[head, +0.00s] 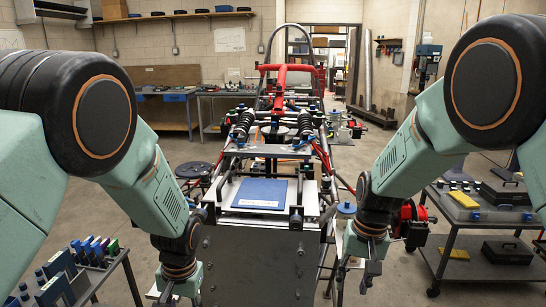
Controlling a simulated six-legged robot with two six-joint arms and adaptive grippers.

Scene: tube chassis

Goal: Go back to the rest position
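My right gripper (355,278) hangs at the lower middle right, pointing down, beside the right side of the tube chassis (282,75). Its two fingers are apart, with nothing visible between them. My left gripper (178,290) hangs at the lower left, to the left of the chassis's front plate (258,265). Its fingertips run to the bottom edge of the picture, so I cannot tell whether it is open. Both arms bend down from large dark shoulder joints at the two sides. I see no object held in either gripper.
A blue panel (260,194) lies on the chassis front. A cart with bins (70,275) stands at lower left. A grey cart (470,262) with dark cases (507,250) stands at right. A workbench (170,97) lines the back wall.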

